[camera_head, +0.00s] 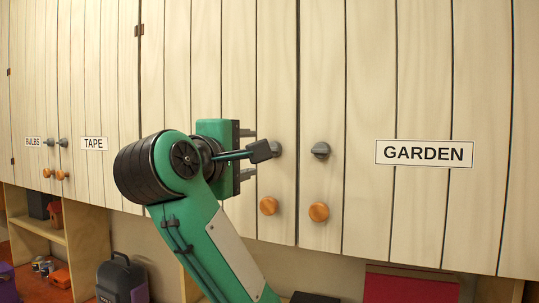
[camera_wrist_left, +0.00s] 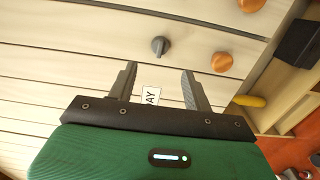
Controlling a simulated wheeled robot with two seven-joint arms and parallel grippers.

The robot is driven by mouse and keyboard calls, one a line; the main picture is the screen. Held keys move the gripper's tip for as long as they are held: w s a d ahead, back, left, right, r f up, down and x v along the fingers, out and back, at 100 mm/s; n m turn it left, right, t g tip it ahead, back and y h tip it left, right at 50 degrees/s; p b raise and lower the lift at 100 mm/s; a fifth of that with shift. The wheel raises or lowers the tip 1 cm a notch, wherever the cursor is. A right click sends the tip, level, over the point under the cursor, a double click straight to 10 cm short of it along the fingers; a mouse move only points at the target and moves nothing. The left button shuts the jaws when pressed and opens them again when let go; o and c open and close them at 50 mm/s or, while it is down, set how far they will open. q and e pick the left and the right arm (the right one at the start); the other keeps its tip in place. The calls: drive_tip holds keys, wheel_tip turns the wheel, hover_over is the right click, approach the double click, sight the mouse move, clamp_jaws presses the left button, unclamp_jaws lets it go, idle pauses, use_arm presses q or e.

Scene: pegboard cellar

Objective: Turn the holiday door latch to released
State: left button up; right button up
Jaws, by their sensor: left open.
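The holiday door's latch is a grey knob (camera_head: 277,149) on the pale door, partly hidden in the head view behind a dark part of my left wrist. The wrist view shows this grey latch (camera_wrist_left: 160,46) plainly, ahead of the fingertips. My left gripper (camera_head: 254,152) is open and empty, with its fingers toward the door. In the wrist view the gripper (camera_wrist_left: 159,70) has a label ending in "AY" (camera_wrist_left: 150,96) between its fingers; the head view hides this label. The latch is beyond the fingers, not between them. My right gripper is not in view.
An orange knob (camera_head: 268,206) is below the latch. The neighbouring door has a GARDEN label (camera_head: 424,153), a grey latch (camera_head: 320,150) and an orange knob (camera_head: 318,212). BULBS and TAPE (camera_head: 93,143) doors are at left. Below are open shelves (camera_head: 88,243) and a dark case (camera_head: 122,280).

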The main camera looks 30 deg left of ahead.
sight(280, 149)
use_arm(q)
drive_tip(key=w+p, duration=0.4)
drive_tip(key=w, duration=0.6)
drive_tip(key=shift+a, duration=0.3)
drive_tip(key=shift+w, duration=0.1)
drive_tip(key=c, duration=1)
drive_tip(key=shift+o, duration=0.2)
